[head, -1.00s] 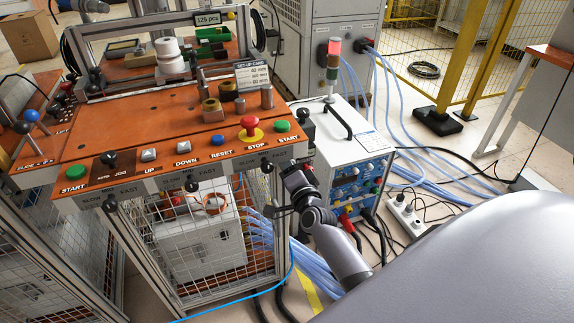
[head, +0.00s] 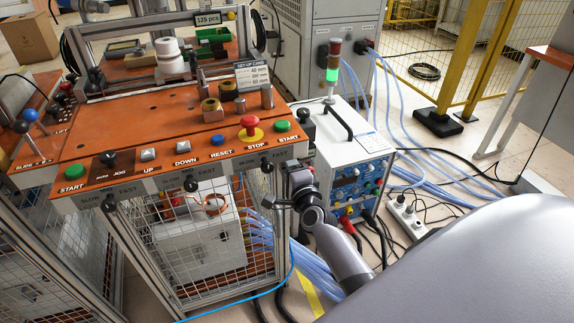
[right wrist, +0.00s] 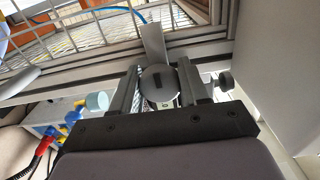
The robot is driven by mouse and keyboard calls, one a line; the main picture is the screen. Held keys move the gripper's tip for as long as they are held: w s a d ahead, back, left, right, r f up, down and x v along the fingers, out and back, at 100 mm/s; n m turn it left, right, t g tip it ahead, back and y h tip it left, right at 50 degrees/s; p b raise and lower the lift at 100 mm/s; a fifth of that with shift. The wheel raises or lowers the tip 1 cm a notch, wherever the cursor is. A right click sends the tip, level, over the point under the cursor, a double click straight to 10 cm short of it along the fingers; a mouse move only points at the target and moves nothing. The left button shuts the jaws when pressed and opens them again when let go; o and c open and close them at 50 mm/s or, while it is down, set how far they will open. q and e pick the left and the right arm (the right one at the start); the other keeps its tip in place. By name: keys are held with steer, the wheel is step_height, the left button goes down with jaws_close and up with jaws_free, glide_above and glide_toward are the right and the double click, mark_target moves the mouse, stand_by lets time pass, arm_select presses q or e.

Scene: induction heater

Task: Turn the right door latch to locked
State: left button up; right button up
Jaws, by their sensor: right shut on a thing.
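In the right wrist view, the door latch (right wrist: 157,82) is a round grey knob with a dark slot and a flat grey tab pointing up in the picture. It sits at the metal frame beside the mesh door (right wrist: 90,42). My right gripper (right wrist: 160,88) has one finger on each side of the knob and is shut on it. In the head view, my right gripper (head: 276,203) is at the front right post of the press stand, below the orange panel, and hides the latch. My left gripper is not in view.
The orange control panel (head: 130,130) with buttons and knobs overhangs the mesh cage. Blue hoses (head: 300,262) and cables run along the floor below.

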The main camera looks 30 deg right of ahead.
steer(key=shift+a+f, duration=0.1)
steer(key=o, duration=0.7)
steer(key=shift+s, duration=0.1)
steer(key=v, duration=0.7)
steer(key=shift+p, duration=0.35)
